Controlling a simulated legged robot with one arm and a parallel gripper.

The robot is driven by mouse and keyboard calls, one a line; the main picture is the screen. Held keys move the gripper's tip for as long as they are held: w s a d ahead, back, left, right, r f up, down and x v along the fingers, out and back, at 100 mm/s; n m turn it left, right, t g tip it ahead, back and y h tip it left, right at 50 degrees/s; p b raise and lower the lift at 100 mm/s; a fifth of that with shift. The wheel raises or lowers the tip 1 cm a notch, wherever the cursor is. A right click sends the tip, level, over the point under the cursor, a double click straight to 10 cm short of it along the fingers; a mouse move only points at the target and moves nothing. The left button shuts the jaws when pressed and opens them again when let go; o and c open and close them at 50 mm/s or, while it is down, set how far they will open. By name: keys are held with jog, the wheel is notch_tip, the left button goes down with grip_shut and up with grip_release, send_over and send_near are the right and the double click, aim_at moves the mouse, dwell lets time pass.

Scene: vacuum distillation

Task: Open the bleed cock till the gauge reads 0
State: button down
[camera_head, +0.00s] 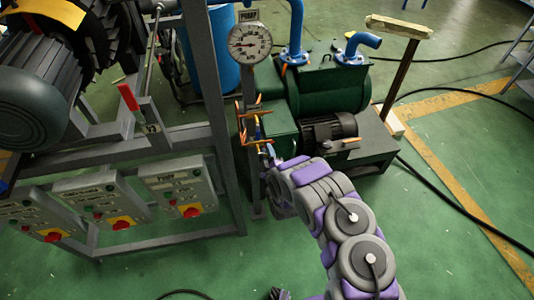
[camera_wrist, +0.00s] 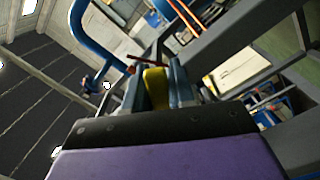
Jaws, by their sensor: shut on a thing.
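The round white gauge (camera_head: 249,42) stands on a grey post in the head view, under a small label plate. Its needle shows, but the reading is too small to tell. Below it on the post are thin valve parts with orange handles (camera_head: 249,107). My gripper (camera_head: 268,153) is at the lower part of this post, its fingers small and partly hidden by my wrist. In the wrist view my gripper (camera_wrist: 157,88) is shut on a yellow handle (camera_wrist: 155,86), which appears to be the bleed cock's. The cock's body is mostly hidden behind the fingers.
A green pump (camera_head: 330,90) with blue pipes stands right behind the post. A grey frame (camera_head: 205,80) with control boxes (camera_head: 178,187) and red knobs is at the left. A wooden-topped post (camera_head: 398,70) stands right. Green floor is open at the lower right.

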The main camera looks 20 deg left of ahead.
jog(key=c, duration=1.4)
grip_release()
jog(key=shift+a, duration=0.1)
jog(key=o, duration=0.4)
jog(key=shift+a, duration=0.15)
jog(key=shift+c, duration=0.2)
jog(key=p+v, duration=0.5)
jog(key=v, duration=1.2)
jog(key=shift+s, duration=0.2)
jog(key=shift+f, duration=0.1)
jog(key=shift+c, duration=0.4)
